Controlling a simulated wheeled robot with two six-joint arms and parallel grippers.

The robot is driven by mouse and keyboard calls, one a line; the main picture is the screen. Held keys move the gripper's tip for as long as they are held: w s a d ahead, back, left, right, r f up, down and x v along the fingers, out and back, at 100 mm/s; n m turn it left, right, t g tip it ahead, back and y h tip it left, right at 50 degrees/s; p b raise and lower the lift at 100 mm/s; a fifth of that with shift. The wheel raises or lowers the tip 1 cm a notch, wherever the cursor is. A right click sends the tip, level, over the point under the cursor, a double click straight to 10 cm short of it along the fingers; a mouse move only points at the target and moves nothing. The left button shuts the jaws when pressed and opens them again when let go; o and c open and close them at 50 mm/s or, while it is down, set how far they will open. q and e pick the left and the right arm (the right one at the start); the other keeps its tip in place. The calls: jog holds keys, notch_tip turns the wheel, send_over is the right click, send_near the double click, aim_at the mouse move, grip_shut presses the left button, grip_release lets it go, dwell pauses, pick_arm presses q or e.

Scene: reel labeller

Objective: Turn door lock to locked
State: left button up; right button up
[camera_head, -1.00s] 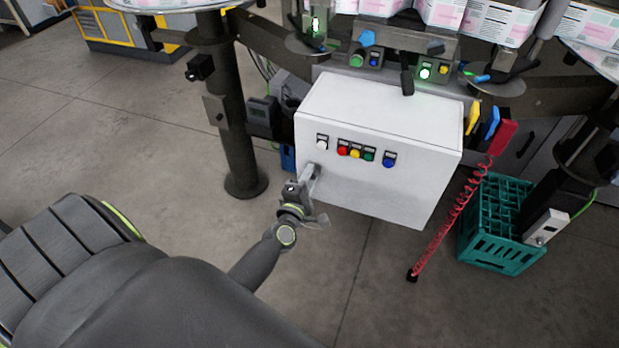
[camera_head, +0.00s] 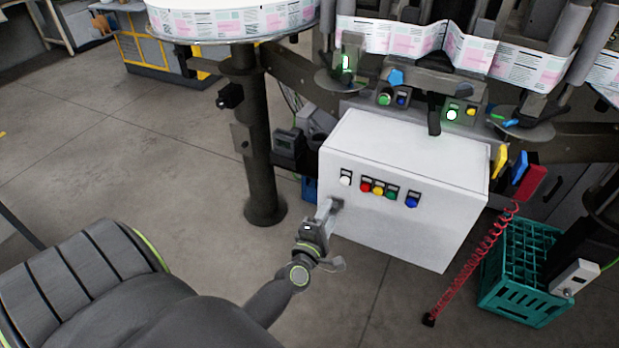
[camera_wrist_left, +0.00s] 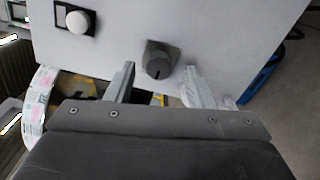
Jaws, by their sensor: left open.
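In the wrist view a short dark mark shows at the knob's lower edge. In the head view the knob (camera_head: 337,203) is small, at the left of the cabinet front, below the white button. My left gripper (camera_wrist_left: 160,74) is open, with one finger to each side of the knob and gaps between. In the head view the left gripper (camera_head: 328,208) is right in front of the cabinet face. My right gripper is not in view.
A white button (camera_head: 346,177) is above the knob, with red, yellow, green and blue buttons to its right. A dark post (camera_head: 258,150) stands left of the cabinet. A red coiled hose (camera_head: 470,265) and a teal crate (camera_head: 521,285) are to the right. Open floor lies at left.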

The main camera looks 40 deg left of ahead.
pick_arm(q)
jog(key=b+v, duration=0.7)
jog(key=v, duration=0.8)
jog(key=shift+s, duration=0.4)
